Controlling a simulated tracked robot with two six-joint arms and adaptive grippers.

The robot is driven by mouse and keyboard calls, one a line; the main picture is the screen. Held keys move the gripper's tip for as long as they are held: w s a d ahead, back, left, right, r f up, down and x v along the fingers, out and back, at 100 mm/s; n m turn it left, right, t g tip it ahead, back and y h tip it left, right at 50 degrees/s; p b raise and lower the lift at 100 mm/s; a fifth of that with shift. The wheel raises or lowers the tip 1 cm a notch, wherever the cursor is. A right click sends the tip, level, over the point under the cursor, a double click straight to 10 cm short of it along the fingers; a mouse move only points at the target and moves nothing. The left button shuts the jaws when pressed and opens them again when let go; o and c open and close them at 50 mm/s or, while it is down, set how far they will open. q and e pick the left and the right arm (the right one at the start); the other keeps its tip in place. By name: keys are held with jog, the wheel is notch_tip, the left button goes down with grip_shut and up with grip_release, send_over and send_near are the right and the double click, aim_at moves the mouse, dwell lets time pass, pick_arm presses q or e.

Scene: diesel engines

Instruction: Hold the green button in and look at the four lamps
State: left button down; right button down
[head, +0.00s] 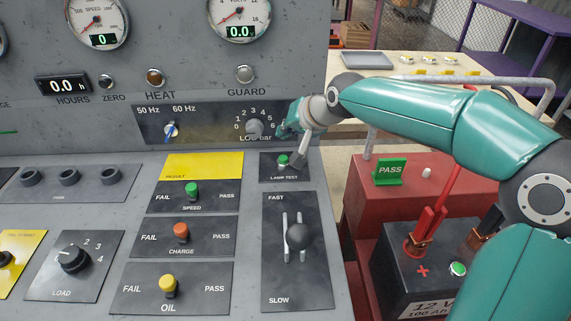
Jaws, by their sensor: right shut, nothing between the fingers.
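The green button (283,160) sits on a small dark plate marked LAMP TEST on the sloped grey console. My right gripper (297,161) is shut and empty, with its fingertips at the right side of this button. I cannot tell whether it touches the button or whether the button is pressed in. Two lamps show on the upright panel: an unlit brown one (155,77) above HEAT and an unlit grey one (245,74) above GUARD. Other lamps cannot be made out here. My left gripper is out of view.
Below the button is a FAST/SLOW lever (298,236). To its left are SPEED (192,190), CHARGE (181,231) and OIL (168,284) toggles.

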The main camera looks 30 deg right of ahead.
aim_at(285, 159)
jog(key=shift+f+b, duration=1.4)
jog(key=shift+f, duration=0.8)
jog(key=shift+f+b, duration=0.3)
jog(key=shift+f, duration=0.05)
jog(key=shift+f+b, duration=0.5)
jog(key=shift+f, duration=0.1)
dwell(4.8)
